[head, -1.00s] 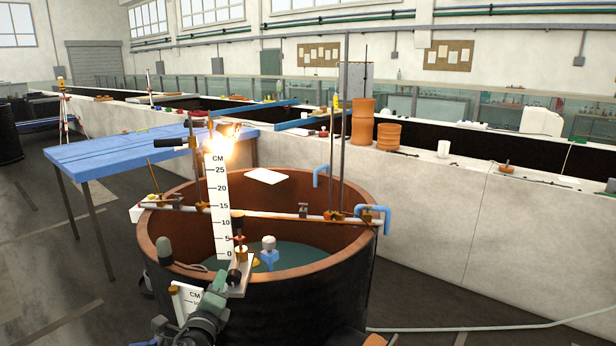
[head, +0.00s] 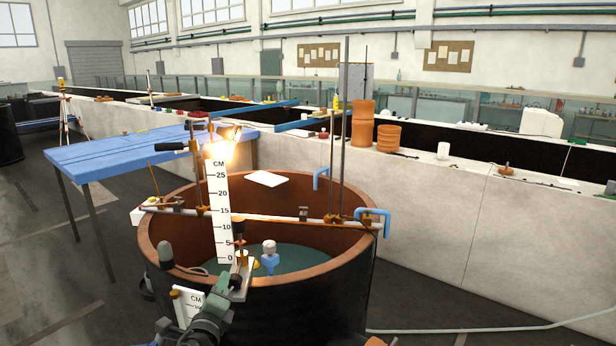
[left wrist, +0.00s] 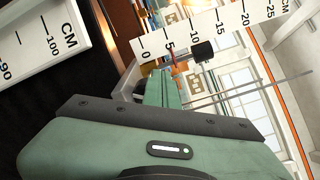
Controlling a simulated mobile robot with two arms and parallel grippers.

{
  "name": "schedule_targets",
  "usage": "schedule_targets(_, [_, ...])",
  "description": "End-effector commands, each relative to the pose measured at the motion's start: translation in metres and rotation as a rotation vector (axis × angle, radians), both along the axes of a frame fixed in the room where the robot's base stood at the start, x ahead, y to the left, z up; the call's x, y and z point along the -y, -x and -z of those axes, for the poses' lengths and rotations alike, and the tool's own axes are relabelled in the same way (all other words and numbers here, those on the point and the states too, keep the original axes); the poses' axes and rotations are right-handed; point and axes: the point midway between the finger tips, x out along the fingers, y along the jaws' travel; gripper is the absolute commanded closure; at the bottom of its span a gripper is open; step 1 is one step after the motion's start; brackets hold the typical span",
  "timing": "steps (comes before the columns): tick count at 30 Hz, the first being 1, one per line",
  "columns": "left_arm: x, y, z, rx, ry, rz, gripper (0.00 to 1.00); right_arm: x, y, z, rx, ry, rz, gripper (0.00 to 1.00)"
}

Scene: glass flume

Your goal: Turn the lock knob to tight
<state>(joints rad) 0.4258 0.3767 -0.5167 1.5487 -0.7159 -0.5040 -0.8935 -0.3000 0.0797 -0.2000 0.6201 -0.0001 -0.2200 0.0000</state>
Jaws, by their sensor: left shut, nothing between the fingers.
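A white ruler (head: 220,205) marked CM stands slightly tilted at the front rim of the round tank. A small clamp beside it carries a black knob (head: 238,227) and a red pointer (head: 240,243). The black knob also shows in the left wrist view (left wrist: 202,50), just beyond the fingers. My left gripper (head: 238,270) is shut and empty, low beside the clamp at the rim. In the left wrist view its green fingers (left wrist: 163,88) are together and point toward the clamp. I cannot tell whether they touch it, nor read the knob's setting. My right gripper is out of view.
The round tank (head: 340,290) has a brown rim and a cross bar (head: 265,218) with upright rods. A lower CM scale (head: 188,308) hangs outside the tank. A blue table (head: 130,152) stands behind left, and a long flume wall (head: 440,215) runs behind.

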Motion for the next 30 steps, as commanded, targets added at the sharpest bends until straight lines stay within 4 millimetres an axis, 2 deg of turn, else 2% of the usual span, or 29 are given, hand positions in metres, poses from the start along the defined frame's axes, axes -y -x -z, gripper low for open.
schedule_targets(7, [0.0,0.006,-0.002,-0.004,0.002,0.006,1.0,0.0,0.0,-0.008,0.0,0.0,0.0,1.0])
schedule_targets(21, [-0.003,0.057,-0.004,-0.002,0.0,-0.001,1.0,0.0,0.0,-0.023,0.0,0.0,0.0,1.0])
schedule_targets(30, [-0.004,0.06,-0.004,0.0,0.0,-0.002,1.0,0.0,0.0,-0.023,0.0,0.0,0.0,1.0])
